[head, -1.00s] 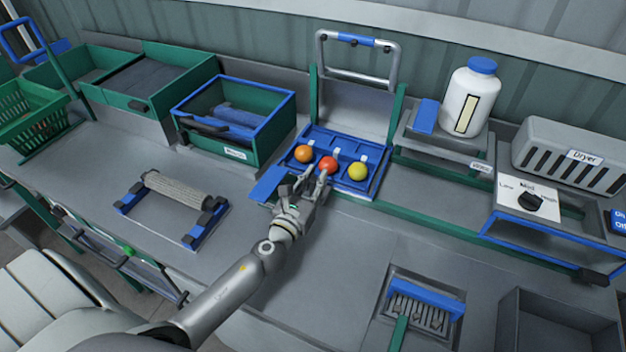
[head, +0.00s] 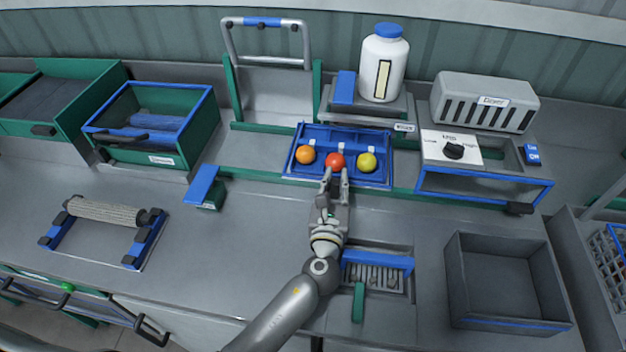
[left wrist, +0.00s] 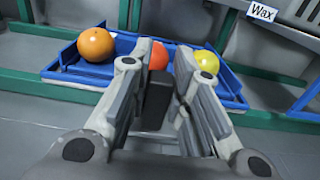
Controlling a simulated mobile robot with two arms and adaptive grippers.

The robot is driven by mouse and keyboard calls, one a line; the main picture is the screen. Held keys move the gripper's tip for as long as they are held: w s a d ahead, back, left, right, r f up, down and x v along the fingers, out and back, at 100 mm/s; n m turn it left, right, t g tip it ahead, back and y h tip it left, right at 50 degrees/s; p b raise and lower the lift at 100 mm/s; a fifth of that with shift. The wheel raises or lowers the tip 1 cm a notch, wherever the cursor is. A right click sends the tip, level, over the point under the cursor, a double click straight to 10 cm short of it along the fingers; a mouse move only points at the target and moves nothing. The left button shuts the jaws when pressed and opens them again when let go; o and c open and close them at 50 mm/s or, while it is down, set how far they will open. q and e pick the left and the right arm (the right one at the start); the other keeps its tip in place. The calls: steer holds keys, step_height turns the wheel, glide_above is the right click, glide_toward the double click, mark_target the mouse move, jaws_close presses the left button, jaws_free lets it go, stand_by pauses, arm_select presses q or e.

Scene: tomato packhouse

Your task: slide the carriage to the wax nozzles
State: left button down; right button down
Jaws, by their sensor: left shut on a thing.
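The carriage is a blue tray (head: 312,133) on the green rail, holding an orange tomato (head: 305,155), a red tomato (head: 335,161) and a yellow tomato (head: 367,162) in a row. It stands in front of the grey wax unit (head: 398,106), which bears a white bottle (head: 383,68) and a "Wax" label (head: 405,127). I cannot make out the nozzles. My left gripper (head: 336,178) is at the tray's front middle, shut on a dark handle (left wrist: 157,100), which shows between the fingers in the left wrist view. My right gripper is out of view.
A hoop-handled gate (head: 272,95) stands behind, left of the wax unit. A brush in a grate (head: 377,262) and an empty grey bin (head: 507,275) lie in front.

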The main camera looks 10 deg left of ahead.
arm_select(q)
steer(key=shift+d, duration=0.85)
steer(key=c, duration=1.3)
jaws_free()
steer(key=s, duration=1)
steer(key=shift+s+d, duration=0.25)
steer(key=shift+s, duration=0.7)
